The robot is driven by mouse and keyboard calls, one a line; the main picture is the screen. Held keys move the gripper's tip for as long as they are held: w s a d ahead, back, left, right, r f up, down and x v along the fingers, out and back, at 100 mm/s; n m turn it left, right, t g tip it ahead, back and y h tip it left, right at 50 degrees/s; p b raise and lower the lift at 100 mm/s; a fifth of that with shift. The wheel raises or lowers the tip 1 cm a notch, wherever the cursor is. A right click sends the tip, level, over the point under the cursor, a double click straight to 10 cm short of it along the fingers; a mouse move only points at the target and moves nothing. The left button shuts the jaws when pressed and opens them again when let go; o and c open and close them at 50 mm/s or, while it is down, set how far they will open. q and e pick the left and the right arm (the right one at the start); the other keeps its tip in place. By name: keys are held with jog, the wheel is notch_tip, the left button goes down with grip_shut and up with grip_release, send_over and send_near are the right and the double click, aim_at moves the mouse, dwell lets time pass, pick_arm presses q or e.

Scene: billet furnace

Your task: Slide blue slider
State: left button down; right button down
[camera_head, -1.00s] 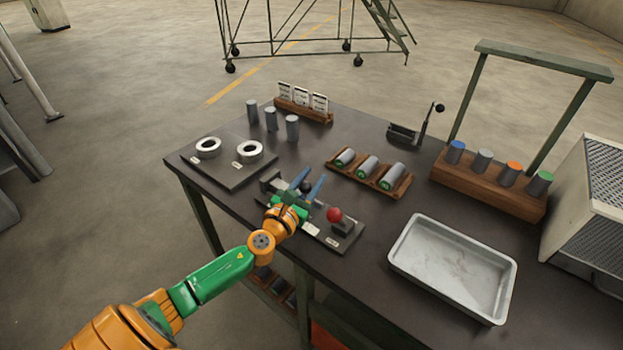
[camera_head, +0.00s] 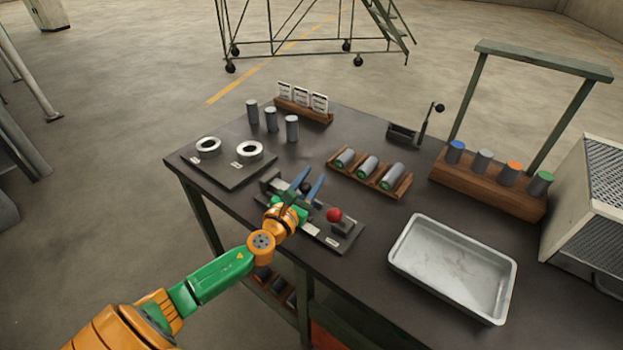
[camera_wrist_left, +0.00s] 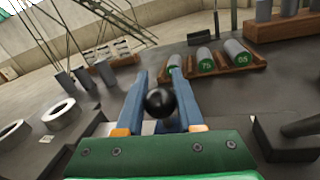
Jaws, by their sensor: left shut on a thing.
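A grey control plate (camera_head: 330,238) lies on the dark table near its front left edge. A red ball knob (camera_head: 334,215) stands on its right part. A black ball knob (camera_head: 305,186) is at its left part. It also shows in the left wrist view (camera_wrist_left: 160,102), between the two blue fingers. My left gripper (camera_head: 308,187) is shut on the black knob. I cannot make out a blue slider apart from the blue fingers; the gripper hides what is under the knob. My right gripper is not in view.
A base with two pale rings (camera_head: 249,151) lies behind left of the plate. A wooden rack of labelled cylinders (camera_head: 370,175) is behind right. An empty metal tray (camera_head: 410,272) stands at right. A wooden block with coloured-top cylinders (camera_head: 490,190) and a metal frame (camera_head: 545,62) are farther right.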

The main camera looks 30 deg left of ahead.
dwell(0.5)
pick_arm(q)
jog(key=shift+s+d+p, duration=0.1)
jog(key=shift+d+p, duration=0.3)
jog(key=shift+d, duration=0.4)
jog(key=shift+f, duration=0.1)
jog(key=c, duration=0.8)
grip_release()
jog(key=shift+o, duration=1.3)
jog(key=shift+d, duration=0.15)
jog(key=shift+s, duration=0.15)
jog(key=s, duration=0.6)
jog(key=shift+s+d+b, duration=0.3)
jog(key=shift+s+d, duration=0.05)
jog(key=shift+d, duration=0.05)
